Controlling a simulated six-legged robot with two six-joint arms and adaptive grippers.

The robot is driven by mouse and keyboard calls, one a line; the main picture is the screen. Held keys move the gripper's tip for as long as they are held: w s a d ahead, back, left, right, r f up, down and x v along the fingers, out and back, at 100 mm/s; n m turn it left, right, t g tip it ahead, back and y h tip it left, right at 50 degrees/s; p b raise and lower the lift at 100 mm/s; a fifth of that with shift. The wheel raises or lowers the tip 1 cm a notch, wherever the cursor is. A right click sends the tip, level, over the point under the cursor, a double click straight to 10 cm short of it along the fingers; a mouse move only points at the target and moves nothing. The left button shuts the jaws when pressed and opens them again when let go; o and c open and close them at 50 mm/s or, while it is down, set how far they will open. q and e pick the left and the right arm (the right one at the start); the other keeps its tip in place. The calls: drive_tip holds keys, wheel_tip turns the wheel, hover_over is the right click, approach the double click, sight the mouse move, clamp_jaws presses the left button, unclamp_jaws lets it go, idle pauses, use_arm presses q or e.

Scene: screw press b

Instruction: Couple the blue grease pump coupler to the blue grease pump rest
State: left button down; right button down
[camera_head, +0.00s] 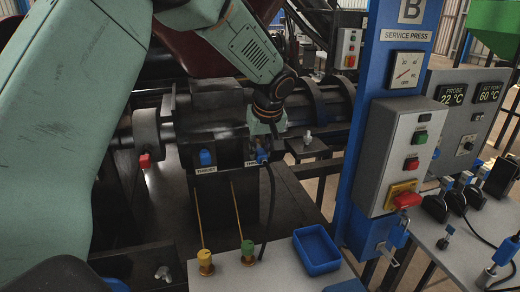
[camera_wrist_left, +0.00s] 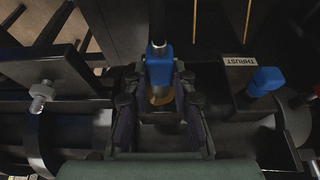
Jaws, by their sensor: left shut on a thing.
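My left gripper (camera_head: 264,140) reaches down from the top at the dark press frame. It is shut on the blue coupler (camera_head: 262,155), which has a black hose running down from it. In the left wrist view the blue coupler (camera_wrist_left: 158,68) sits between the two fingers (camera_wrist_left: 158,105), with a brass-coloured ring just below it. The coupler is at the labelled fitting beside the THRUST one; I cannot tell whether it touches it. I cannot make out the blue grease pump rest with certainty. My right gripper is not in view.
A blue-capped THRUST fitting (camera_head: 206,157) stands just left, also in the wrist view (camera_wrist_left: 265,80). A blue post (camera_head: 360,185) with a control box stands right.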

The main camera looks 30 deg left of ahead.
sight(265, 161)
use_arm(q)
drive_tip(key=shift+s+d, duration=0.1)
drive_tip(key=shift+d, duration=0.05)
drive_tip(key=shift+s+d, duration=0.4)
drive_tip(key=shift+d, duration=0.1)
drive_tip(key=shift+s+d+b, duration=0.2)
drive_tip(key=shift+b, duration=0.1)
drive_tip(key=shift+s+d, duration=0.2)
drive_tip(key=shift+d, duration=0.05)
drive_tip(key=shift+s+d+b, duration=0.3)
drive_tip(key=shift+s+d, duration=0.15)
drive_tip(key=shift+d, duration=0.1)
idle(1.0)
